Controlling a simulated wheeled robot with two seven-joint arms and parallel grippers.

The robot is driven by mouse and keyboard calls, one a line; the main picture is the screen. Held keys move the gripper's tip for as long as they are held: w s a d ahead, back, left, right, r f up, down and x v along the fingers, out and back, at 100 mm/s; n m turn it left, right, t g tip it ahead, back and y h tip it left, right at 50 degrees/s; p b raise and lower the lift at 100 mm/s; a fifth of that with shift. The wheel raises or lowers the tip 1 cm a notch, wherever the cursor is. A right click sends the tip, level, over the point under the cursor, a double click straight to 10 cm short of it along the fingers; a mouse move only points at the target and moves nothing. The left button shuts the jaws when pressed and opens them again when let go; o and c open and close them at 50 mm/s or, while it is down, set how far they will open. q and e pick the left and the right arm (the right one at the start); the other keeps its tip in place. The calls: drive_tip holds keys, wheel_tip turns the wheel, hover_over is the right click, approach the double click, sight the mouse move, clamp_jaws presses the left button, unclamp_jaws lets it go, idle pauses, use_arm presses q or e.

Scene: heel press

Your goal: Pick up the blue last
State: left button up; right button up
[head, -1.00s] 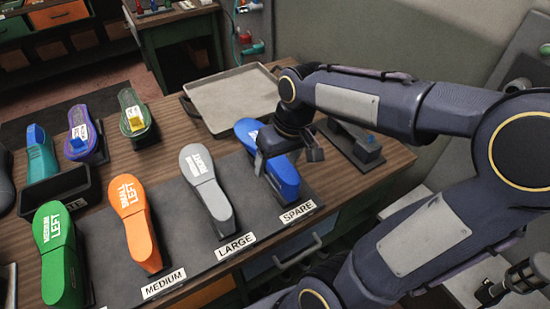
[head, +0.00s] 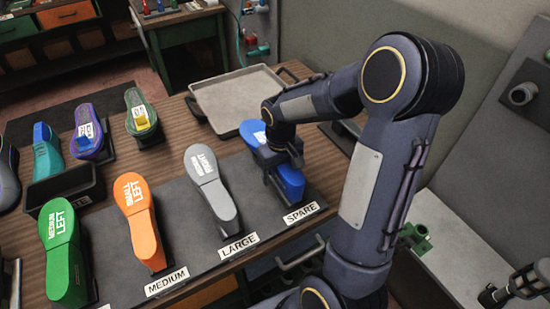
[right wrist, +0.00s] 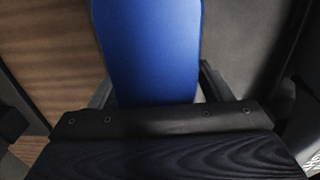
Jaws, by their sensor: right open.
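The blue last (head: 291,181) lies on the dark mat at the "SPARE" label, partly hidden under my right gripper in the head view. My right gripper (head: 283,163) is over the middle of the last, with its fingers reaching down on either side of it. In the right wrist view the blue last (right wrist: 150,50) runs between the two fingers of the gripper (right wrist: 155,95). The jaws are open, and dark gaps show near the fingers. The left gripper does not show.
A grey last (head: 210,185) stands left of the blue one at "LARGE", and an orange last (head: 140,220) at "MEDIUM". A green last (head: 62,255) is farther left. A grey tray (head: 199,106) sits behind the blue last. A black bin (head: 62,193) stands at left.

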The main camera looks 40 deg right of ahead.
drive_tip(key=c, duration=1.3)
